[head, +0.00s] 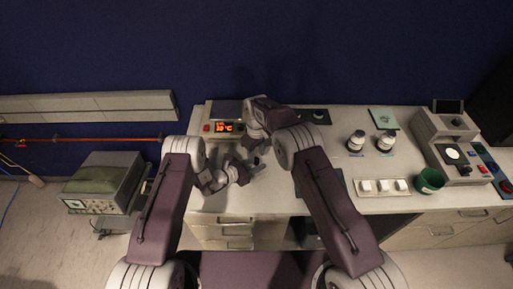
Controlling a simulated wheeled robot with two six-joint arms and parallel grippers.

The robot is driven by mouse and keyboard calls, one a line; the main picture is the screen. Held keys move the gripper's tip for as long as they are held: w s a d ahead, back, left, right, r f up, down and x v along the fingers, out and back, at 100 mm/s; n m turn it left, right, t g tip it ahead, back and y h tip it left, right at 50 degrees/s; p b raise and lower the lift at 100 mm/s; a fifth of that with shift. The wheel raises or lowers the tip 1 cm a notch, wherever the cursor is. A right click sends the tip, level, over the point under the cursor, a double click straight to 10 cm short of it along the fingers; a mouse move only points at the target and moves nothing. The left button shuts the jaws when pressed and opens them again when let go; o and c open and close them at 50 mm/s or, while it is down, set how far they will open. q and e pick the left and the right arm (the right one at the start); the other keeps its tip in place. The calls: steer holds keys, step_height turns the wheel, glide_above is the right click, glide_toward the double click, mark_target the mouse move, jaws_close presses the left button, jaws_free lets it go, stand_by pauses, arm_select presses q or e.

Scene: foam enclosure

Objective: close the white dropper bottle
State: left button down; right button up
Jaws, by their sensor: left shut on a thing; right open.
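My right gripper (256,142) points down just above and behind the left one. It is open, its fingers partly hidden by its own wrist.
A hotplate with a red display (228,127) is behind my grippers. A white tray (383,187) with several white blocks, a green cup (430,181) and a grey instrument (448,140) stand at the right. The bench (340,121) has free room left of the bottles.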

mark_target(256, 160)
steer(key=shift+f, duration=1.55)
steer(key=shift+c, duration=0.3)
jaws_close()
steer(key=m, duration=0.3)
steer(key=shift+o, duration=0.5)
jaws_free()
